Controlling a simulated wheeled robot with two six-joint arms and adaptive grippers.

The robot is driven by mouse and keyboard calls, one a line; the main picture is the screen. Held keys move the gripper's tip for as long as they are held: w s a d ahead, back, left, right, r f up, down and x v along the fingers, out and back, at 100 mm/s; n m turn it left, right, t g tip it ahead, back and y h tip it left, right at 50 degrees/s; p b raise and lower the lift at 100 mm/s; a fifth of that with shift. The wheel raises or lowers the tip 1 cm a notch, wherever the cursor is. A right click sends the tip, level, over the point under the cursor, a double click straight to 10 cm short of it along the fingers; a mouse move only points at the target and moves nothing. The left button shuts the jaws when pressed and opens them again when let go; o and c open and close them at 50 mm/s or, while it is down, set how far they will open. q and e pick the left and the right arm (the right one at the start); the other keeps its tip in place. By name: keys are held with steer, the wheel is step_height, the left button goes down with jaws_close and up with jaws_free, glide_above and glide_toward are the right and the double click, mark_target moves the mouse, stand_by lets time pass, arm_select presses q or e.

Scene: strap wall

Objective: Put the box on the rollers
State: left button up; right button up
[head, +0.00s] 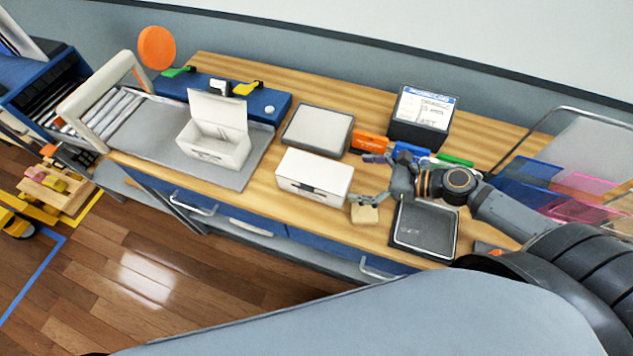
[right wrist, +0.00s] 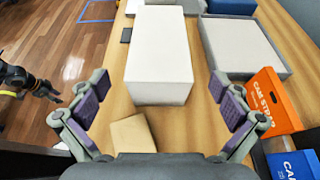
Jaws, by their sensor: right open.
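A closed white box (head: 314,178) with a dark patch on its front lies on the wooden bench; it also shows in the right wrist view (right wrist: 160,55). The rollers (head: 118,108), several pale bars beneath a cream frame, are at the bench's left end. My right gripper (head: 370,180) is open and empty at the box's right end. In the right wrist view its fingers (right wrist: 159,98) are spread wider than the box, whose near end lies just ahead. My left gripper (right wrist: 48,92) shows dark and small over the floor there; its jaw state is unclear.
An open white carton (head: 213,145) stands on a grey mat between box and rollers. A grey-topped tray (head: 318,130) lies behind the box. A small tan block (head: 364,214) and a black tray (head: 425,228) are close to my right gripper. Orange and blue strap packs stand at right.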

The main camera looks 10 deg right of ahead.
mark_target(330, 176)
steer(key=b+x, duration=0.2)
steer(key=x, duration=0.1)
steer(key=shift+w+a+f+b, duration=0.15)
steer(key=shift+a+b, duration=0.15)
steer(key=shift+w+a, duration=0.25)
steer(key=shift+w+a+f, duration=0.25)
steer(key=shift+a+f, duration=0.05)
steer(key=shift+a, duration=0.15)
steer(key=shift+x, duration=2.25)
steer(key=shift+w+a+f, duration=0.1)
steer(key=shift+a+f, duration=0.15)
steer(key=shift+f, duration=0.15)
arm_select(q)
steer(key=shift+w+a+f, duration=0.1)
steer(key=shift+w+f, duration=0.15)
steer(key=shift+f, duration=0.35)
steer(key=shift+w+a+f, duration=0.1)
steer(key=shift+w+f, duration=0.15)
steer(key=shift+f, duration=0.3)
arm_select(e)
steer(key=shift+d, duration=0.1)
